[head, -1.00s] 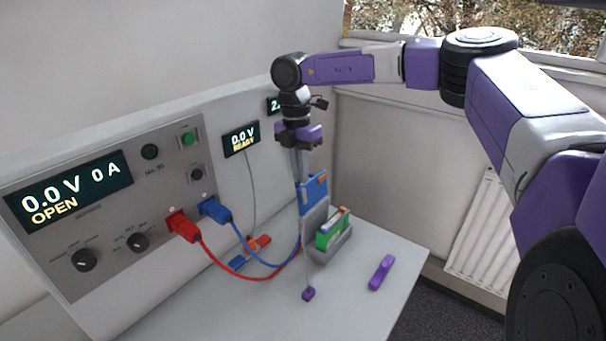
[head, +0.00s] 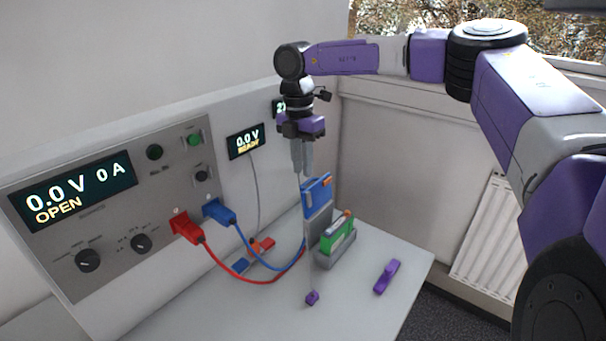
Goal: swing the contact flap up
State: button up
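A blue block with a small orange part, which looks like the contact flap (head: 317,194), stands upright on top of a grey plate (head: 319,226). It sits behind and left of a green battery cell (head: 340,235) in a low grey holder (head: 336,259). My gripper (head: 303,174) points straight down just above the blue block's upper left, seemingly apart from it. Its two grey fingers appear close together with nothing visible between them. Whether a narrow gap lies between them cannot be made out.
Red (head: 187,230) and blue (head: 218,211) plugs sit in the cycler panel (head: 120,225), their cables running towards the grey plate. A purple bar (head: 387,277) and a small purple block (head: 312,298) lie on the table. The table's front (head: 250,318) is clear.

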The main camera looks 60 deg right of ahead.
jog(key=r, duration=0.5)
jog(key=shift+w+r+b, duration=0.1)
jog(key=shift+w+b, duration=0.1)
jog(key=shift+b, duration=0.1)
